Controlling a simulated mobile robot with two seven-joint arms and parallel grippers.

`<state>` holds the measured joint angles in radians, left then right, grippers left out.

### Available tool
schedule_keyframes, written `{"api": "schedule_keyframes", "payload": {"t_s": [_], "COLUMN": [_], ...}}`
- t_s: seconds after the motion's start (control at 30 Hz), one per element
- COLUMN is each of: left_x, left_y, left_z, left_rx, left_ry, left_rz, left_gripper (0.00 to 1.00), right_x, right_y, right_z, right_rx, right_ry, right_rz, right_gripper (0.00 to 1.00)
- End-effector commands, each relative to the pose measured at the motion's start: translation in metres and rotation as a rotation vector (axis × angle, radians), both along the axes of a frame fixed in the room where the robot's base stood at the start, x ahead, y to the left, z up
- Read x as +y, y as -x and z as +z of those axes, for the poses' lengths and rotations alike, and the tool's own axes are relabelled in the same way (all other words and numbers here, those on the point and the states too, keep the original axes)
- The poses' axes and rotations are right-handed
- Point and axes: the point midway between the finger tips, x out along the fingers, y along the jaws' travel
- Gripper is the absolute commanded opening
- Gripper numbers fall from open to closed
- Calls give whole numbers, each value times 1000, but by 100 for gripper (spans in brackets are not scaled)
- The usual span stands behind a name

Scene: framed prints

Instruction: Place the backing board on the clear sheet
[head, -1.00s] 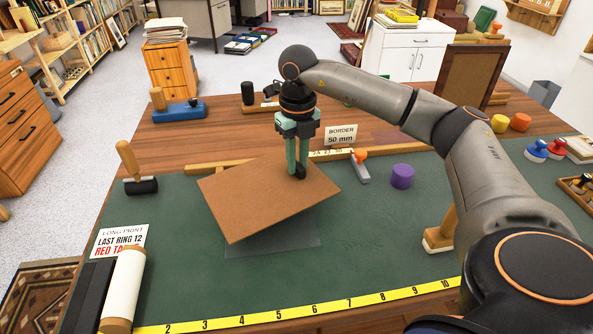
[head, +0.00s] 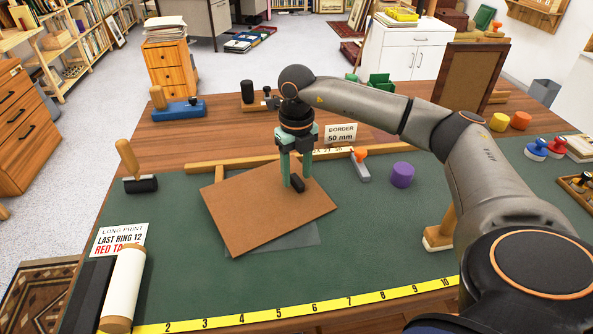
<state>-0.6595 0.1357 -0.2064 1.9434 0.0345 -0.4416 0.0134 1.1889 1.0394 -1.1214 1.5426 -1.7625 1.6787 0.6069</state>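The brown backing board (head: 262,215) lies flat and turned at an angle over the clear sheet (head: 303,237), covering most of it. A thin strip of the sheet shows past the board's near right edge. My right gripper (head: 293,182) is at the board's far right part, its green fingers spread apart with the dark tips at the board's surface. Whether the tips still touch the board is hard to tell. My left gripper is out of view.
A yellow ruler (head: 300,312) runs along the front edge of the green mat (head: 370,250). A wooden strip (head: 230,166), a border card (head: 340,134), an orange-handled tool (head: 359,165) and a purple cylinder (head: 402,175) stand around the board. A white roll (head: 124,285) is front left.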

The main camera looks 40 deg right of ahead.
Motion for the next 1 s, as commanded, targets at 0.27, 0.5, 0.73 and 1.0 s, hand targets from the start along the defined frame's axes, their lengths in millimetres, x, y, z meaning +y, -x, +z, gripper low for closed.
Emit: {"api": "schedule_keyframes", "payload": {"t_s": [0.27,0.5,0.73,1.0], "left_x": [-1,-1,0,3], "left_y": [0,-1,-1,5], "left_z": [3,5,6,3], "left_rx": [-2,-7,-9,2], "left_ry": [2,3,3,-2], "left_rz": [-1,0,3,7], "left_gripper": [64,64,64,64], "right_x": [0,1,1,0], "right_y": [0,-1,-1,-1], "right_z": [5,43,93,123], "right_rx": [-2,-5,-5,-2], "right_ry": [-1,-2,-2,-1], "right_rz": [0,1,1,1], "right_gripper": [52,52,52,52]}}
